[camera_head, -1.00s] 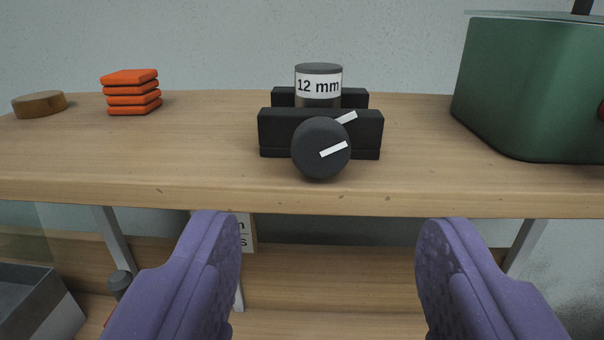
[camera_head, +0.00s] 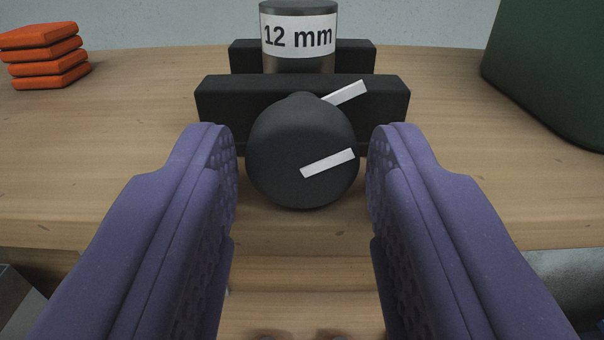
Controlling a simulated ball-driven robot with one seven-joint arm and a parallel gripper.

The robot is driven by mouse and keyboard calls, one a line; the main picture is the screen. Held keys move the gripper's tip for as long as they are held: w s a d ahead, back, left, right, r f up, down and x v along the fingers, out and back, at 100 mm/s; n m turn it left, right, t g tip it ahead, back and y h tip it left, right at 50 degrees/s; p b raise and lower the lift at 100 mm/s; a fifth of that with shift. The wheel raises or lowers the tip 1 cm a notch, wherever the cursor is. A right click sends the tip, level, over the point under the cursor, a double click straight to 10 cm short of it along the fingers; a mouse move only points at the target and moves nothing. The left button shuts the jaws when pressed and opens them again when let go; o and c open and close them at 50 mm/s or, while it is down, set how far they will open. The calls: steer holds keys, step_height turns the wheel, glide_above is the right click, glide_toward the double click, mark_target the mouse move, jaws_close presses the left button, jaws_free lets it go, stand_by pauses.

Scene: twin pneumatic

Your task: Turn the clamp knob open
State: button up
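The clamp knob (camera_head: 285,140) is a round black dial on the front of the black clamp (camera_head: 225,100). A white line on its face slants up to the right. A second white mark (camera_head: 346,94) on the clamp body slants the same way, just above the knob. A cylinder labelled 12 mm (camera_head: 298,38) stands upright between the clamp's two jaws. My gripper (camera_head: 302,170) is open, with one purple finger on each side of the knob. Narrow gaps show between the fingertips and the knob, and nothing is held.
The clamp stands on a wooden shelf (camera_head: 110,150) near its front edge. A stack of orange pads (camera_head: 45,55) lies at the far left. A dark green container (camera_head: 550,70) stands at the right. The shelf around the clamp is clear.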

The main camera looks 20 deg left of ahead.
steer(key=c, duration=0.6)
steer(key=shift+f+n+b, duration=0.2)
steer(key=shift+n+b, duration=0.2)
steer(key=shift+b, duration=0.4)
steer(key=shift+r+n+b, duration=0.15)
steer(key=shift+n+b, duration=0.25)
steer(key=shift+b, duration=0.05)
steer(key=o, duration=1)
steer(key=shift+d, duration=0.1)
steer(key=v, duration=0.7)
steer(key=shift+s+r, duration=0.1)
steer(key=shift+s, duration=0.25)
